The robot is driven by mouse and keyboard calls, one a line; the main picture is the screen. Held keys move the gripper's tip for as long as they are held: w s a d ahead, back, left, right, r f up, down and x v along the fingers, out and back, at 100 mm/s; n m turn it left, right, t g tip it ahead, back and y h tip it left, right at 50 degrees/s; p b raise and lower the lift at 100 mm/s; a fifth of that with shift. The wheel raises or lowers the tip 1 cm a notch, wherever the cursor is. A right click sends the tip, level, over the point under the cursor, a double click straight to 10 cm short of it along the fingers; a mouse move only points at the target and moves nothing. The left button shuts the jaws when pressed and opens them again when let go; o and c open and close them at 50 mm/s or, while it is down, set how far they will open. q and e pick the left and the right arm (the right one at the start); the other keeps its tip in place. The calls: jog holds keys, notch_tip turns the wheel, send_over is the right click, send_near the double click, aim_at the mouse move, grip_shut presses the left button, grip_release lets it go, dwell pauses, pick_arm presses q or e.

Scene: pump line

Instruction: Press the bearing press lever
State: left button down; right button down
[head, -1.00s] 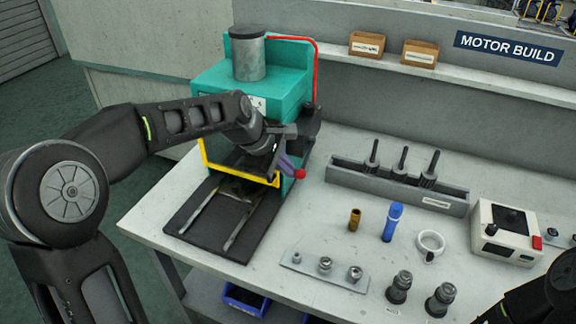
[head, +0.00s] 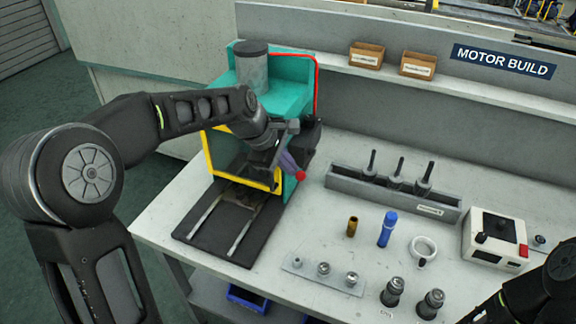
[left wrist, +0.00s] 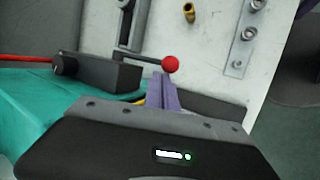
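The teal bearing press (head: 290,97) stands on the left of the bench, with a grey cylinder on top and a yellow-edged front opening. Its lever ends in a red ball knob (head: 300,175), which also shows in the left wrist view (left wrist: 170,64) on a thin dark rod. My left gripper (head: 289,163) has purple fingers that lie close together. In the left wrist view the fingertips (left wrist: 162,77) are right beside the knob and rod; I cannot tell whether they touch. Nothing shows between the fingers. My left wrist hides part of the press front. My right gripper is out of view.
A dark rack (head: 390,194) with upright tools, a brown cylinder (head: 352,226), a blue cylinder (head: 388,229), a white ring (head: 423,247) and a white control box (head: 495,238) stand to the right. A metal plate (head: 300,267) with fittings lies in front.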

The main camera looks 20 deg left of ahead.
pick_arm(q)
jog(key=shift+w+d+r+p, duration=0.1)
jog(key=shift+w+r+p, duration=0.15)
jog(key=shift+r+p, duration=0.25)
jog(key=shift+w+d+r+p, duration=0.1)
jog(key=shift+w+r+p, duration=0.2)
jog(key=shift+r, duration=0.4)
jog(key=shift+s+r, duration=0.1)
jog(key=shift+a+r+p, duration=0.1)
jog(key=shift+r+p, duration=0.6)
jog(key=shift+p, duration=0.05)
jog(key=b+v, duration=0.1)
jog(key=v, duration=0.6)
jog(key=shift+s+a+r, duration=0.15)
jog(key=shift+r, duration=0.2)
